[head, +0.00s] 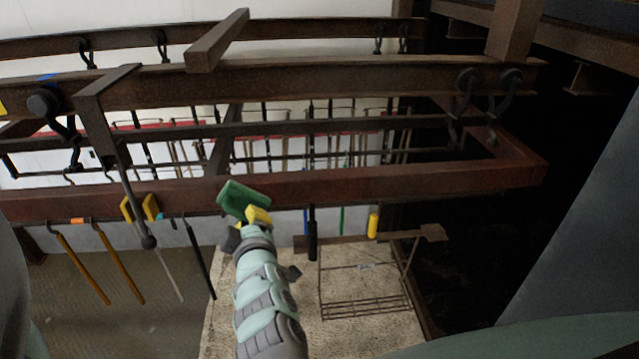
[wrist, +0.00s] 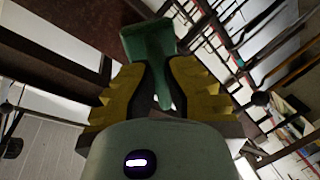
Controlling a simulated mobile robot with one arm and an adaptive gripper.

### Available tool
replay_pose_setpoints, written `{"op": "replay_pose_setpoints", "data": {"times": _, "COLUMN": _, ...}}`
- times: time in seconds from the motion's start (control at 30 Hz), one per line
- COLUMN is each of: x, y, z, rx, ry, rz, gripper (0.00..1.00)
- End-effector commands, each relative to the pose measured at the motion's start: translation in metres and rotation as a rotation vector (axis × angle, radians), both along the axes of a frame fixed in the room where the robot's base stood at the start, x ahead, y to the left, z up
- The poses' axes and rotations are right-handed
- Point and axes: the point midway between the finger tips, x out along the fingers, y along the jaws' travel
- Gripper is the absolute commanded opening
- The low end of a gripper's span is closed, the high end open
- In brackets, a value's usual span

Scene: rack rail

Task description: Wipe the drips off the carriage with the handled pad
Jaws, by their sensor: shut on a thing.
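The handled pad is green. Its flat head (head: 243,198) shows above my gripper (head: 250,219), in front of the long reddish-brown beam. In the wrist view the pad (wrist: 148,42) extends beyond my gripper (wrist: 165,88), whose yellow fingers are shut on its tapering green handle. Whether the pad touches the beam is unclear. A dark bracket (head: 95,100) straddles the upper rail (head: 300,83) at left, with a rod and ball hanging below. I cannot tell for sure whether this is the carriage. No drips stand out on it; a small blue mark (head: 47,77) shows on the rail nearby.
The reddish-brown beam (head: 400,182) crosses the view. Long-handled tools (head: 120,262) hang below it at left. A wire rack (head: 365,290) stands right of my arm. Black hooks (head: 467,88) hang on the upper rail. A brown bar (head: 217,40) juts forward overhead.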

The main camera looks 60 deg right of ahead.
Motion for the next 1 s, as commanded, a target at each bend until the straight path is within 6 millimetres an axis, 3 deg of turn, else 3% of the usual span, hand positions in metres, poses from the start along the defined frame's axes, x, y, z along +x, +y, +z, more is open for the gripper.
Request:
{"op": "replay_pose_setpoints", "data": {"times": 0.6, "x": 0.03, "y": 0.021, "z": -0.001, "rx": -0.001, "ry": 0.0, "rz": -0.003, "gripper": 0.0}}
{"op": "replay_pose_setpoints", "data": {"times": 1.0, "x": 0.025, "y": 0.027, "z": 0.002, "rx": -0.001, "ry": -0.001, "rz": -0.002, "gripper": 0.0}}
